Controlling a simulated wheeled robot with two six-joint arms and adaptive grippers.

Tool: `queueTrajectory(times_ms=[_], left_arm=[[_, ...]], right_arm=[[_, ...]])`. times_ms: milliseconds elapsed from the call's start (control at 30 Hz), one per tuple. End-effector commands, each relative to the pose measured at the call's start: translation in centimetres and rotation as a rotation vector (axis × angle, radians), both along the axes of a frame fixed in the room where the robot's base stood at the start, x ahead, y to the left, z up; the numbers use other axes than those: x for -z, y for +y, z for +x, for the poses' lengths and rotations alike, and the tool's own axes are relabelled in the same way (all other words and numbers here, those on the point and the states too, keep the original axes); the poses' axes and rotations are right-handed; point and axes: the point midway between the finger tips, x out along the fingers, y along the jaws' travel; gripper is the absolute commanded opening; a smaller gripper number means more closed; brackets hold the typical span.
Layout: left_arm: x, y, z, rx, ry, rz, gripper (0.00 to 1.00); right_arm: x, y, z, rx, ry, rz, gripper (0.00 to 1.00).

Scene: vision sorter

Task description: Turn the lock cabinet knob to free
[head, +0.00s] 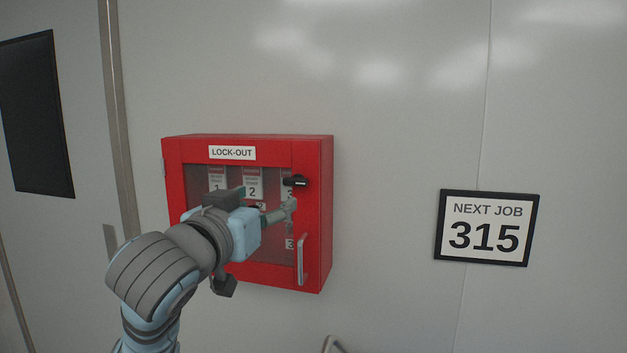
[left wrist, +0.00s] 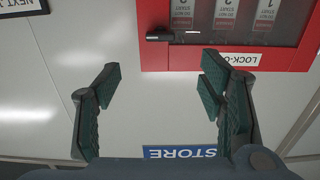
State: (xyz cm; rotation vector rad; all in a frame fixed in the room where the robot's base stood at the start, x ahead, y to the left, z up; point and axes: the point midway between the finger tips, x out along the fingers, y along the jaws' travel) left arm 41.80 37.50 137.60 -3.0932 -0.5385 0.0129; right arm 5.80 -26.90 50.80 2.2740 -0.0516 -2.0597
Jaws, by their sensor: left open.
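The red lock-out cabinet (head: 320,215) is on the wall, with a "LOCK-OUT" label (head: 232,153) at its top. Its black knob (head: 296,181) is on the right side of the door front, with its bar lying roughly level. My left gripper (head: 272,206) is in front of the cabinet, just below the knob, open and empty. In the left wrist view, the picture is upside down and the knob (left wrist: 172,36) shows beyond and above the spread fingers, apart from them. My left arm hides the cabinet's lower left. My right gripper is not in view.
A silver handle (head: 302,259) stands out from the door's lower right. Numbered tags (head: 253,183) show behind the door's window. A "NEXT JOB 315" sign (head: 487,228) is on the wall to the right. A blue "STORE" sign (left wrist: 182,152) shows in the left wrist view.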

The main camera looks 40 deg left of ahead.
Motion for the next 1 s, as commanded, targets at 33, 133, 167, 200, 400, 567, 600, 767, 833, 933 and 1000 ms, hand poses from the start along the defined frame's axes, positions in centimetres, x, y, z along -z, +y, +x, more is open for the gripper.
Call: queueTrajectory(times_ms=[33,133,167,200,400,567,600,767,833,933,1000], left_arm=[[-0.1,0.0,0.1,0.0,0.001,0.0,0.63],[-0.3,0.1,0.9,0.003,0.004,-0.003,0.63],[-0.4,0.2,1.3,0.003,0.006,-0.003,0.63],[-0.5,0.3,2.0,0.006,0.008,-0.003,0.63],[-0.1,1.8,7.4,0.014,0.004,-0.009,0.63],[-0.1,3.3,11.5,0.012,0.002,-0.005,0.63],[-0.1,3.6,12.2,0.012,0.002,-0.004,0.63],[0.0,4.3,13.8,0.01,0.0,-0.001,0.63],[0.1,4.4,14.0,0.009,0.0,0.0,0.63],[0.1,4.4,14.1,0.009,0.0,0.0,0.63],[0.1,4.4,14.0,0.009,0.0,0.0,0.63]], right_arm=[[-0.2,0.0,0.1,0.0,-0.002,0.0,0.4],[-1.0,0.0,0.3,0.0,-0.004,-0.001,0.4],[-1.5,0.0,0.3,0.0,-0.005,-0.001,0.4],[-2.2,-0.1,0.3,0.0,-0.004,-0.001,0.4],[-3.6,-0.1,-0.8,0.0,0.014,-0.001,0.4],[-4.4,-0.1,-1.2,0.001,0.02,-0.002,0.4],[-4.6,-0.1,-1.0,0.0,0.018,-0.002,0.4],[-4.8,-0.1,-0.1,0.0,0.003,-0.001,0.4],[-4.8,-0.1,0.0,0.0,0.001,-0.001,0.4],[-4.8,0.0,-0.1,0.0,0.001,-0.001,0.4],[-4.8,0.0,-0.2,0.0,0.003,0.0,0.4]])
